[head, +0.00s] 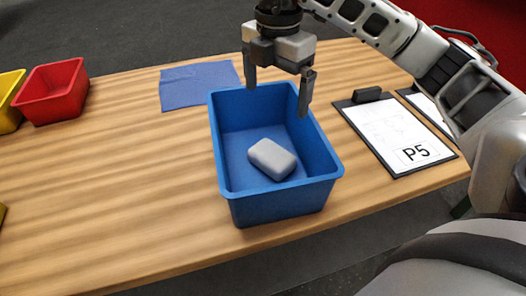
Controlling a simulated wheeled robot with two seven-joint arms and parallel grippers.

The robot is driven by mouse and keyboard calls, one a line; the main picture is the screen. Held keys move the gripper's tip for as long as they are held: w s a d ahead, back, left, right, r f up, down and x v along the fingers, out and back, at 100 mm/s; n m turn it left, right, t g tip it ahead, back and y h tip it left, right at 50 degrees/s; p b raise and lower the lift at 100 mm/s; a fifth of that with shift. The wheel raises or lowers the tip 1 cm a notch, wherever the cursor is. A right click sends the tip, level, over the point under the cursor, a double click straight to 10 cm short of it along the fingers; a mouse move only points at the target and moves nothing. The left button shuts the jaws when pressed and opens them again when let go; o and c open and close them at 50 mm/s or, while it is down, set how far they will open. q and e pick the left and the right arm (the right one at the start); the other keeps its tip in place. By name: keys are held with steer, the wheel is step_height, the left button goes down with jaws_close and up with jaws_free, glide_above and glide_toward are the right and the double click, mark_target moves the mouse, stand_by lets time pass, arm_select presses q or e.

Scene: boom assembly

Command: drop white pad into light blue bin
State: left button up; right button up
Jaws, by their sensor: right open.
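A blue bin (268,203) stands on the wooden table, near its front edge. The white pad (272,159), a pale rounded block, lies inside on the bin's floor. My right gripper (279,98) is open and empty above the back part of the bin, with its two fingers pointing down. It is apart from the pad. My left gripper is not in view.
A blue cloth (188,85) lies flat behind the bin. A red bin (52,92) and a yellow bin (9,100) stand at the far left. A clipboard marked P5 (396,134) lies right of the bin, with another partly hidden beside it.

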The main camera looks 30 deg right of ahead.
step_height(320, 180, up, 11)
steer(key=p, duration=0.2)
steer(key=shift+f, duration=0.15)
stand_by(0.3)
